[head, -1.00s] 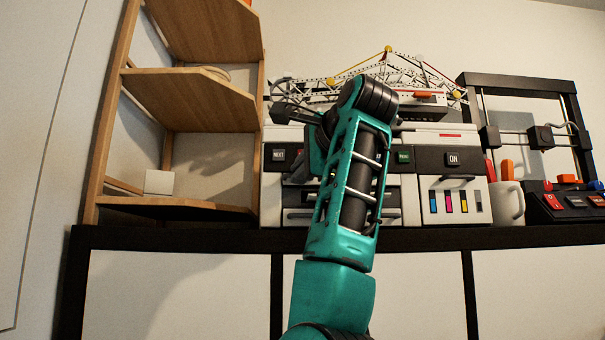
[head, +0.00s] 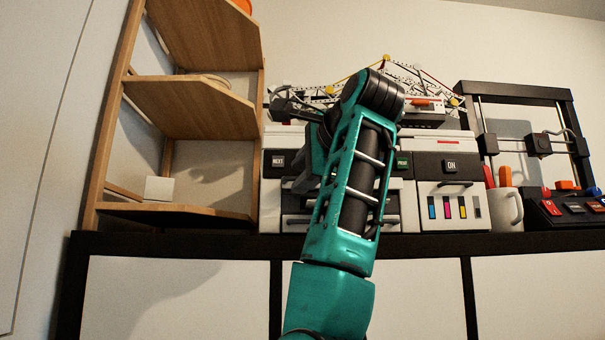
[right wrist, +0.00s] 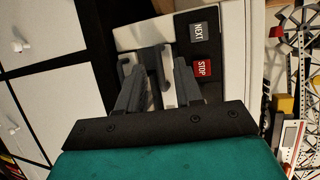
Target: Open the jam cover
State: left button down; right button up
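The printer (head: 268,190) stands on the black-edged cabinet behind my right arm. No label names the jam cover. The printer's dark front panels with bar handles lie below the NEXT button (head: 278,159). My right gripper (head: 303,181) is beside these panels, mostly hidden by my teal arm. In the right wrist view, my gripper (right wrist: 160,68) has its two grey fingers apart, in front of the printer front. A dark bar handle (right wrist: 166,66) appears between the fingers; I cannot tell whether they touch it. The STOP button (right wrist: 203,68) is close by. My left gripper is out of view.
A wooden shelf (head: 190,105) stands left of the printer. A mug (head: 503,208), a black frame device (head: 515,88) and a button box (head: 565,207) stand to the right.

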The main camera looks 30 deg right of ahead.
jog(key=b+v, duration=0.4)
jog(key=v, duration=0.8)
jog(key=shift+s, duration=0.25)
